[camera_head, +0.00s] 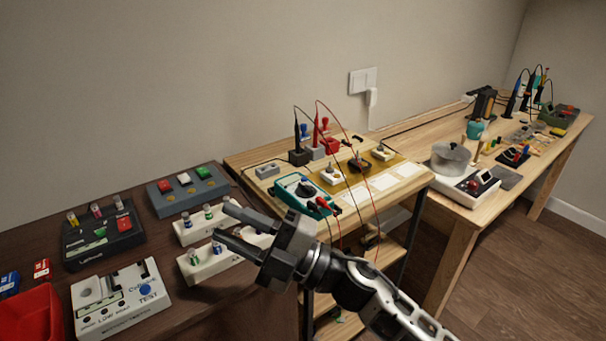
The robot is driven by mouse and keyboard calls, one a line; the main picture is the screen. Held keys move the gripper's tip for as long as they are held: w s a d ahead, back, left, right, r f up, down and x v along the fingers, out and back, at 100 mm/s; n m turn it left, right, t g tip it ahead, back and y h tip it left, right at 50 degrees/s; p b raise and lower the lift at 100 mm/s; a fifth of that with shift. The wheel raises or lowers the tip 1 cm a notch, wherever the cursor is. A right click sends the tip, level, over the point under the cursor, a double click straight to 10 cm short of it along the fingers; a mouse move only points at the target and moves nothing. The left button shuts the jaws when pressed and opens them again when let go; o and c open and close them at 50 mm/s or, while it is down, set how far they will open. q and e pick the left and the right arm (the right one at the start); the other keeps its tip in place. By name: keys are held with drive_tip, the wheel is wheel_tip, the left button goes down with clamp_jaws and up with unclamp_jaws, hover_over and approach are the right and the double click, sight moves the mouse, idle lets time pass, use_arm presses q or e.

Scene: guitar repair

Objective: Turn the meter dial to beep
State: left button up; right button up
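My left gripper is not in view.
White holders with batteries (196,264) stand under my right fingers on the dark table. A white tester (121,301), a dark box (104,240), a grey button box (188,188) and a red bin (28,315) stand at left.

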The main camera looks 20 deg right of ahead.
wheel_tip(320, 180, up, 2)
drive_tip(key=a+n+g, duration=0.3)
drive_tip(key=n+g, duration=0.4)
drive_tip(key=n, duration=0.1)
drive_tip(key=n+h+p, duration=0.2)
drive_tip(key=n+h, duration=0.4)
drive_tip(key=h, duration=1.2)
approach(305, 186)
drive_tip(key=shift+y, duration=0.3)
drive_tip(key=x, duration=0.2)
drive_tip(key=p+x, duration=0.1)
drive_tip(key=x, duration=0.1)
drive_tip(key=p+x, duration=0.1)
drive_tip(key=x, duration=0.1)
drive_tip(key=shift+w+d+f, duration=0.1)
drive_tip(key=shift+w+d, duration=0.05)
drive_tip(key=shift+d, duration=0.15)
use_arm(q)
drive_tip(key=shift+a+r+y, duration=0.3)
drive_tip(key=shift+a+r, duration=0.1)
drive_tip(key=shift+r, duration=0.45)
use_arm(e)
drive_tip(key=shift+x, duration=0.8)
drive_tip(key=shift+c, duration=0.3)
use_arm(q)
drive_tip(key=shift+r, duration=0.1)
use_arm(e)
clamp_jaws()
